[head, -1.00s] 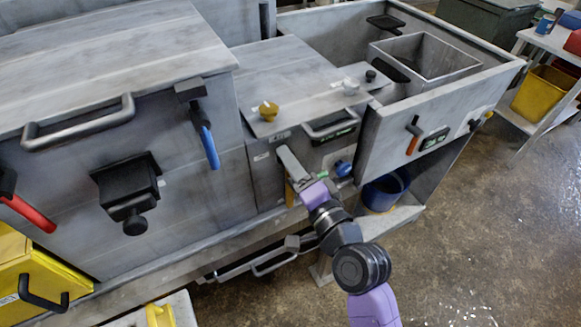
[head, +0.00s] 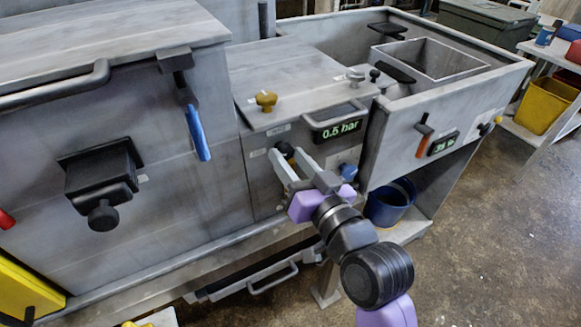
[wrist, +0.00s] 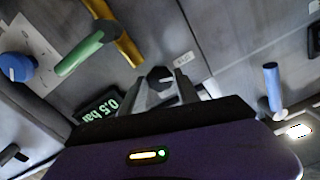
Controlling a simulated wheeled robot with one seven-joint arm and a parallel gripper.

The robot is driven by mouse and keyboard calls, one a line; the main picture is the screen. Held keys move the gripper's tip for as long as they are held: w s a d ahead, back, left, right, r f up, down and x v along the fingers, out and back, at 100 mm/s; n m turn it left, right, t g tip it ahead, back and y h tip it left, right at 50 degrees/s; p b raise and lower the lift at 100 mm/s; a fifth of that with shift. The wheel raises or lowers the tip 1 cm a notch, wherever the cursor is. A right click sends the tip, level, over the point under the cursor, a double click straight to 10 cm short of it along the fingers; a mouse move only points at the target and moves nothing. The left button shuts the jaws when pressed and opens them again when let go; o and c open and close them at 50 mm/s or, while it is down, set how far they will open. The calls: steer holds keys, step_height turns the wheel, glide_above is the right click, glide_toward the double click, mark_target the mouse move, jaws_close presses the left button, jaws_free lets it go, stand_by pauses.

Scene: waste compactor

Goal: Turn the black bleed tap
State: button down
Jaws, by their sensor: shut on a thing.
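The black bleed tap (head: 286,149) is a small dark knob on the front panel of the middle unit, below its top plate. My gripper (head: 288,156) reaches up to it from below right, with its two pale fingers on either side of the knob. In the wrist view the dark knob (wrist: 160,77) sits between the tips of my gripper (wrist: 162,88), which is shut on it. The fingers hide part of the tap, so its turned angle is hard to tell.
A display (head: 337,130) above right of the tap reads 0.5 bar. A blue knob (head: 348,170) is close on the right. A green handle (wrist: 86,52) on a brass-coloured pipe shows near my gripper. A blue lever (head: 198,133) hangs to the left.

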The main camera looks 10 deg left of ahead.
steer(key=shift+f+n+b, duration=0.1)
steer(key=shift+n+b, duration=0.65)
steer(key=shift+n, duration=0.35)
steer(key=c, duration=0.9)
jaws_free()
steer(key=b+v, duration=0.1)
steer(key=v, duration=0.6)
steer(key=shift+s+d, duration=0.25)
steer(key=shift+s, duration=0.1)
